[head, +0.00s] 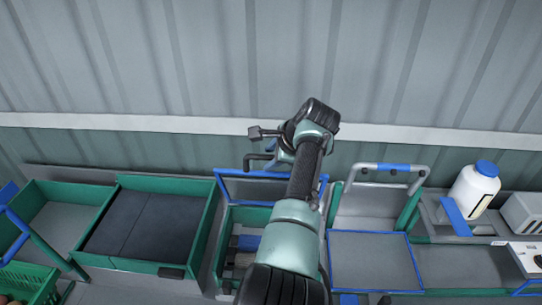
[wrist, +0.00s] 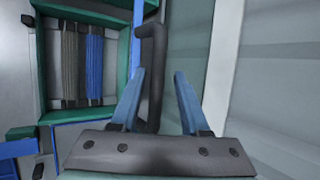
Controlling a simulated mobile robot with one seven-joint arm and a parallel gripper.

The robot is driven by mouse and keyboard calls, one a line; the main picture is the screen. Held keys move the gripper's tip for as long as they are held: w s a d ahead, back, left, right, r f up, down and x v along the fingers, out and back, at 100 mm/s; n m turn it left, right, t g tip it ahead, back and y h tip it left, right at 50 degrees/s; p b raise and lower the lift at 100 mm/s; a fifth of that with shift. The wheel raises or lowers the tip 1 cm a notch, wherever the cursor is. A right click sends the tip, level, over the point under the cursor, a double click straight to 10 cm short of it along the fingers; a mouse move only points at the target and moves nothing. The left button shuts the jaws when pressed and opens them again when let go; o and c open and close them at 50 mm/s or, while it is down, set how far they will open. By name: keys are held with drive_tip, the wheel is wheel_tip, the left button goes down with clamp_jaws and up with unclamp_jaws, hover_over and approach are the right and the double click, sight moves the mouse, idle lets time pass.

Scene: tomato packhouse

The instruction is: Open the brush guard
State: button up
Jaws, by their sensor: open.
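The brush guard (head: 234,190) is a blue-framed panel at the back of the green brush box, partly hidden by my arm. In the wrist view its blue edge (wrist: 137,48) runs beside the box. A dark bent handle (wrist: 152,75) stands next to that edge and also shows in the head view (head: 250,160). My gripper (wrist: 160,71) is open, with its blue fingers pointing along the handle. The handle appears between or just behind the fingers, nearer the left one; I cannot tell whether they touch.
The green box (wrist: 45,70) holds grey and blue brush rollers (wrist: 94,65). A green tray with dark panels (head: 140,225) stands left. A blue-framed grey panel (head: 372,262) and a white bottle (head: 474,188) stand right. A corrugated wall (head: 420,70) is close behind.

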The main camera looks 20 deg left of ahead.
idle(0.3)
drive_tip(key=b+v, duration=0.3)
drive_tip(key=v, duration=1)
drive_tip(key=shift+b, duration=0.4)
drive_tip(key=shift+s, duration=0.1)
drive_tip(key=w+d+r+n+t+h+b, duration=0.1)
drive_tip(key=w+d+r+n+t+h, duration=0.15)
drive_tip(key=d+r+t, duration=0.3)
drive_tip(key=s+d+r+n+t+h+b, duration=0.1)
drive_tip(key=s+d+r+n+t, duration=0.15)
drive_tip(key=r+t, duration=0.2)
drive_tip(key=s+d+r+n+t+h, duration=0.1)
drive_tip(key=d+r+n+t, duration=0.15)
drive_tip(key=r, duration=0.35)
drive_tip(key=s+d+r+n+t, duration=0.1)
drive_tip(key=s+r+n+t, duration=0.1)
drive_tip(key=s, duration=0.5)
drive_tip(key=s+d+r+n+t+h+b, duration=0.1)
drive_tip(key=s+r+n+t, duration=0.1)
drive_tip(key=s+r+t, duration=0.3)
drive_tip(key=s+d+r+n+t, duration=0.1)
drive_tip(key=s+r+n+t, duration=0.1)
drive_tip(key=s+r, duration=0.4)
drive_tip(key=s+t, duration=0.1)
drive_tip(key=s, duration=0.2)
drive_tip(key=shift+s+d+h+b, duration=0.25)
drive_tip(key=shift+s+h+b, duration=0.1)
drive_tip(key=shift+s, duration=0.05)
